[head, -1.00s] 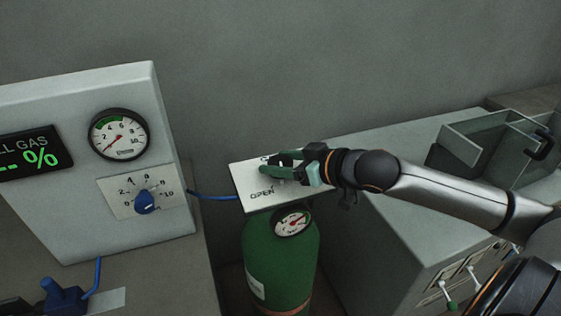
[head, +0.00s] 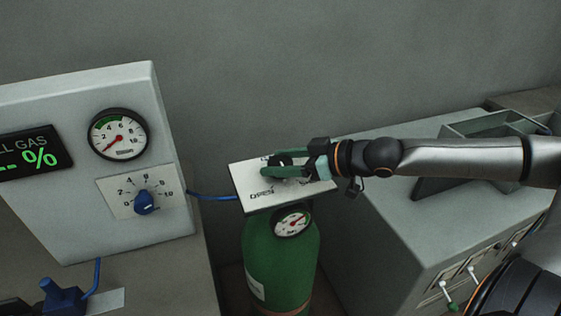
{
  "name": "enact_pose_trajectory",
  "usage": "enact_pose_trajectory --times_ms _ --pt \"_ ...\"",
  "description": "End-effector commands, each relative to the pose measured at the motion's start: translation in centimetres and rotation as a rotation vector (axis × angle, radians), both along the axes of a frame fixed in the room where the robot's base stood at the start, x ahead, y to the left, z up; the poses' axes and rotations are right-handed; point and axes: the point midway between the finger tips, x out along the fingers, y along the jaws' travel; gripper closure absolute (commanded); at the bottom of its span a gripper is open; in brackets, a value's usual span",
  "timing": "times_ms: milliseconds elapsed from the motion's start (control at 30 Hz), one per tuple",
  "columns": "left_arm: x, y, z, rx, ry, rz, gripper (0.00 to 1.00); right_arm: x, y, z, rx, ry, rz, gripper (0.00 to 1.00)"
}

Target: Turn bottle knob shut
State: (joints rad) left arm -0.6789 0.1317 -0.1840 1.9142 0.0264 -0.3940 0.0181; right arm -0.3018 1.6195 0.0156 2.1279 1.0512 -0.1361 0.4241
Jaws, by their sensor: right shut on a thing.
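The green gas bottle (head: 281,262) stands upright between the panel and the grey cabinet. A white plate (head: 256,203) with the word OPEN partly readable sits at its top. A small round gauge (head: 292,221) is below the plate. My right gripper (head: 270,165) reaches in from the right over the plate, its green fingers shut on the bottle knob. The knob itself is mostly hidden by the fingers, so its setting cannot be read. My left gripper is not in view.
A grey panel (head: 70,210) at the left carries a dial gauge (head: 118,134), a blue regulator knob (head: 146,202) and a gas display (head: 28,150). A blue hose (head: 210,197) runs toward the bottle.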

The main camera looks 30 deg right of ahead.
Motion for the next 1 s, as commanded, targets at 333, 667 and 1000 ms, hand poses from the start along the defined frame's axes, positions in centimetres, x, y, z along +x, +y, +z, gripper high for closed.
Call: enact_pose_trajectory --times_ms 333,667,1000 --pt "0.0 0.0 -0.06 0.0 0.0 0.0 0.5 0.02 -0.08 -0.12 -0.011 0.002 0.071 0.9" --pt "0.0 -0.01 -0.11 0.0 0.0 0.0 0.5 0.02 -0.07 -0.13 -0.008 0.003 0.149 0.9" --pt "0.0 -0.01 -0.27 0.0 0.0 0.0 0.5 0.01 -0.07 -0.14 -0.006 0.003 0.258 0.9"
